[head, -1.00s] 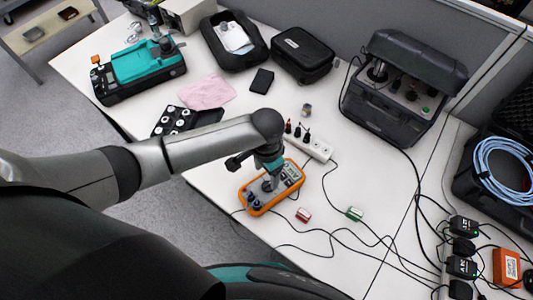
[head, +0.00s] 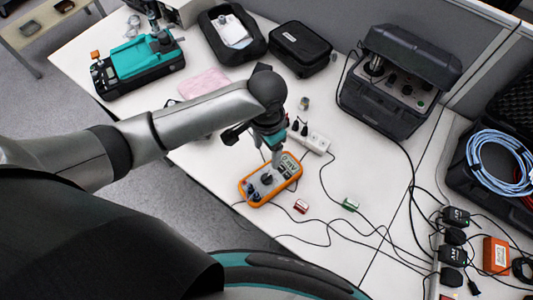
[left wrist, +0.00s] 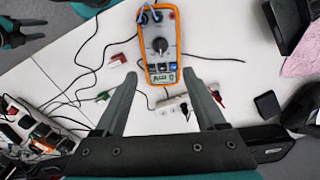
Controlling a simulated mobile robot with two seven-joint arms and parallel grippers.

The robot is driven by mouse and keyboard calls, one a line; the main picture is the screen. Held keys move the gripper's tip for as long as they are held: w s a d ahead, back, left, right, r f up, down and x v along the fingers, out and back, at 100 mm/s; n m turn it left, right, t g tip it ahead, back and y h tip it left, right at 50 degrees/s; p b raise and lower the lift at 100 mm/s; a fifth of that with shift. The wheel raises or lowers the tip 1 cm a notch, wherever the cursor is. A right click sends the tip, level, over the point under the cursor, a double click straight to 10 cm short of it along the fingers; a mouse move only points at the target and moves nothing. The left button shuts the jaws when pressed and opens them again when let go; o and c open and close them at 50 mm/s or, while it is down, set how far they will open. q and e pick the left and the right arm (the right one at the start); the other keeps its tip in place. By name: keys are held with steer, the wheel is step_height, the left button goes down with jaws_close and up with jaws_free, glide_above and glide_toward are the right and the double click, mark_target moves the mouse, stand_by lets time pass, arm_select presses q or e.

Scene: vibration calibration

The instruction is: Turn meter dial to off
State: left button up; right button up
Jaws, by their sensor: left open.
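The orange-edged meter (head: 271,181) lies on the white table, with a grey face and a dark round dial (head: 267,179) near its middle. In the left wrist view the dial (left wrist: 160,45) shows clearly, between the plugged leads and the lit display (left wrist: 162,76). The dial's exact setting is too small to read. My left gripper (head: 276,158) is open and empty over the meter's display end. In the left wrist view its fingers (left wrist: 160,82) stand apart on either side of that end. A dark two-pronged shape, apparently my right gripper (left wrist: 22,33), shows at the upper left there.
A white power strip (head: 312,139) with plugs lies just behind the meter. A red block (head: 301,206) and a green block (head: 350,204) with cables lie to its right. An open black case (head: 385,95) stands at the back right.

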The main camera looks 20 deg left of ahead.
arm_select(q)
steer(key=p, duration=0.1)
steer(key=b, duration=0.4)
glide_toward(269, 175)
step_height(269, 175, down, 9)
steer(key=shift+r, duration=0.2)
steer(key=shift+c, duration=0.2)
jaws_close()
stand_by(0.4)
